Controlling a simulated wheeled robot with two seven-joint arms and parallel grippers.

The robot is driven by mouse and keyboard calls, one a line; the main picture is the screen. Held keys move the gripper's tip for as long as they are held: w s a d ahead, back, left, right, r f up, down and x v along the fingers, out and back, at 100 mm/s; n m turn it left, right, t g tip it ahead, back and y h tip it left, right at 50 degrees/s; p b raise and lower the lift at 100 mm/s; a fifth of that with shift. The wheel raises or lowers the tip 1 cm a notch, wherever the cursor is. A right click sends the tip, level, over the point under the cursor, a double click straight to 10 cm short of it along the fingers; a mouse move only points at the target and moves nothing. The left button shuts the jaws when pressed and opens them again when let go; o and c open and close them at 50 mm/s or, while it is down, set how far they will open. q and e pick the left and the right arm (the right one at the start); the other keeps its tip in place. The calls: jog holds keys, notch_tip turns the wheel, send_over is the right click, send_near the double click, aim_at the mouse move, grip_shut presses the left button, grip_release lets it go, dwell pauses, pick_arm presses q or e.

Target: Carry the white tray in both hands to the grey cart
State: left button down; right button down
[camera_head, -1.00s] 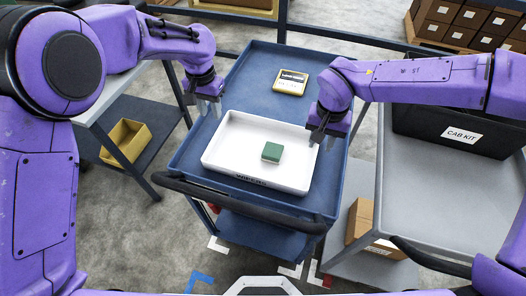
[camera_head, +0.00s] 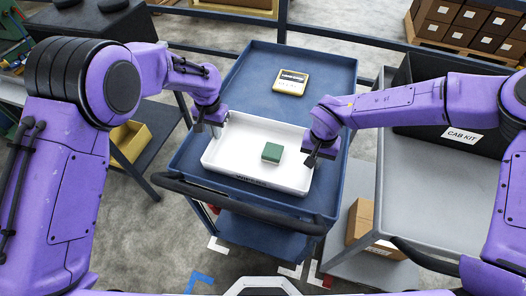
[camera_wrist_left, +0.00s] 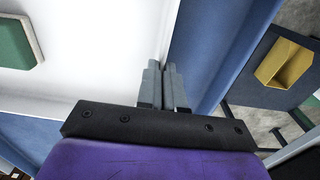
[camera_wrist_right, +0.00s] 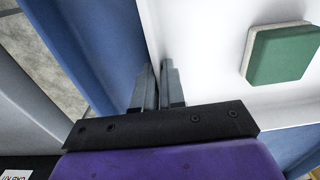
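The white tray (camera_head: 222,165) lies on the blue cart (camera_head: 320,60), with a green block (camera_head: 271,153) inside it. My left gripper (camera_head: 214,130) is at the tray's left wall; in the left wrist view its fingers (camera_wrist_left: 164,85) are close together, one on each side of the wall. My right gripper (camera_head: 311,160) is at the right wall; in the right wrist view its fingers (camera_wrist_right: 158,88) also straddle the wall with a narrow gap. Both look shut on the tray. The grey cart (camera_head: 430,205) stands to the right.
A yellow device (camera_head: 291,82) lies on the blue cart behind the tray. A black CAB KIT box (camera_head: 430,135) takes the back of the grey cart; its front part is clear. Cardboard boxes (camera_head: 362,222) sit on its lower shelf. A yellow bin (camera_head: 130,140) is at left.

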dwell(0.3)
